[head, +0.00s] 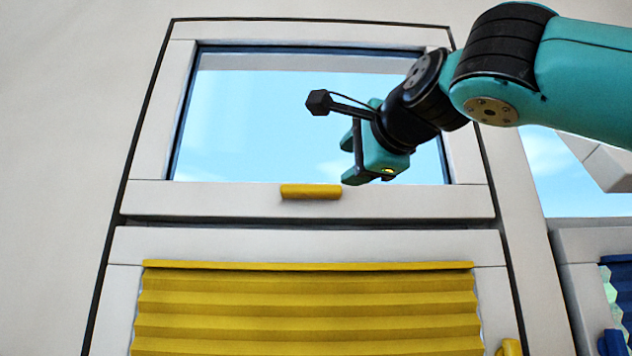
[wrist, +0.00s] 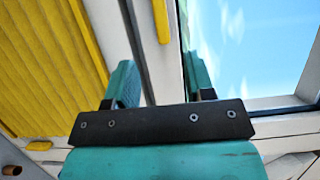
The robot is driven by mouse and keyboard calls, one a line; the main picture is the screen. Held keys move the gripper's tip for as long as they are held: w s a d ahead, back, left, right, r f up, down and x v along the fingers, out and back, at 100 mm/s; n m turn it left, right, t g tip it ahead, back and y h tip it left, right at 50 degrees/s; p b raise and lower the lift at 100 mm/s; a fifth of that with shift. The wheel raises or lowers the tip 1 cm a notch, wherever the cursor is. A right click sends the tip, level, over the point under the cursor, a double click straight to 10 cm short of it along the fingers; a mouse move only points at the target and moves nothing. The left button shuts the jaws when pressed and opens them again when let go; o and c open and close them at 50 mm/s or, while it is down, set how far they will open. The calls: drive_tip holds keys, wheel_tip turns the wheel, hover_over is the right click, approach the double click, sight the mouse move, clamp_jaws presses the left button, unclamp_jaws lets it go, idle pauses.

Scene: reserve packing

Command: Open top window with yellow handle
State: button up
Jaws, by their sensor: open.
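The top window (head: 310,120) has a white frame and a glass pane with blue sky behind it. Its sash looks closed against the frame. The yellow handle (head: 310,191) is a short bar on the window's bottom rail. My gripper (head: 350,160) is open and empty, in front of the pane, to the right of the handle and slightly above it in the head view. In the wrist view the handle (wrist: 161,20) lies ahead, between the lines of the two fingers (wrist: 160,85), apart from them.
Below is a lower window with a yellow pleated blind (head: 310,310) and another yellow handle (head: 510,347) at its right side. To the right stands another window with a blue blind (head: 622,290) and a blue handle (head: 612,343). Plain wall is on the left.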

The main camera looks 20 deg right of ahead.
sight(316, 188)
drive_tip(key=w+p, duration=0.2)
drive_tip(key=w, duration=0.2)
drive_tip(key=w+p, duration=0.2)
drive_tip(key=w, duration=0.3)
drive_tip(key=w+a+p, duration=0.1)
drive_tip(key=w+p, duration=0.1)
drive_tip(key=w, duration=0.2)
drive_tip(key=shift+w, duration=0.25)
clamp_jaws()
drive_tip(key=shift+a, duration=0.15)
